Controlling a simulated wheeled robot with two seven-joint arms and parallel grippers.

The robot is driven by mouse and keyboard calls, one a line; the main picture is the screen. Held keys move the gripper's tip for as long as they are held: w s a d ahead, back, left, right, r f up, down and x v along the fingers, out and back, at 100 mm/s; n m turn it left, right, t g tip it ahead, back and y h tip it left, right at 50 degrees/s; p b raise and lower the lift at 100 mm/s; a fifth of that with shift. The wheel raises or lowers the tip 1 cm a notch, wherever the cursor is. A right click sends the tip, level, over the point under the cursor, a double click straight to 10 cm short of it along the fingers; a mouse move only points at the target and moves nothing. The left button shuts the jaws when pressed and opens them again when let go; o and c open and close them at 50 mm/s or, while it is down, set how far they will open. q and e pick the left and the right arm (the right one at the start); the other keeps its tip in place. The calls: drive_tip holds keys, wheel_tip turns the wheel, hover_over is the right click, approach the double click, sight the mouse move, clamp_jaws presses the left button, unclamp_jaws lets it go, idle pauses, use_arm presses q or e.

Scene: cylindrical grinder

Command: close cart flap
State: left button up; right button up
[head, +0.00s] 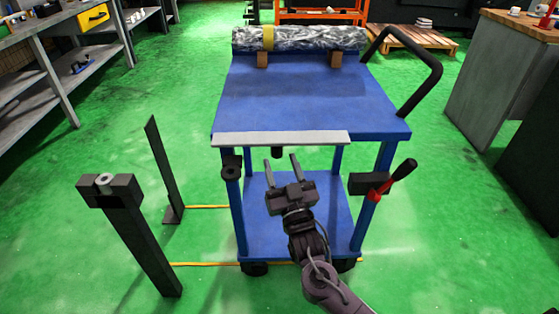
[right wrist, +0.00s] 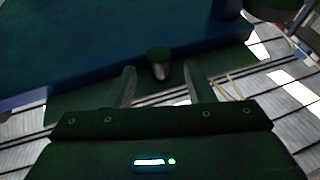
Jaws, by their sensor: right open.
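The blue cart (head: 300,100) stands in front of me. A light grey strip (head: 280,138) runs along the near edge of its top; it looks like the flap, seen nearly edge-on. A short dark knob (head: 277,153) shows just below the strip. My right gripper (head: 281,163) is open and empty, just below and in front of the knob, fingers pointing at the cart. In the right wrist view the knob (right wrist: 159,62) lies ahead, between the directions of the two fingers (right wrist: 158,85), with no visible contact. My left gripper is out of view.
A wrapped roll (head: 300,38) lies at the back of the cart top. A black handle (head: 425,62) rises at the right, and a red-and-black lever clamp (head: 390,185) sticks out at the right front. Dark posts (head: 135,225) stand at the left.

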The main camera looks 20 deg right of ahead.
drive_tip(key=shift+x, duration=1.1)
drive_tip(key=shift+c, duration=0.2)
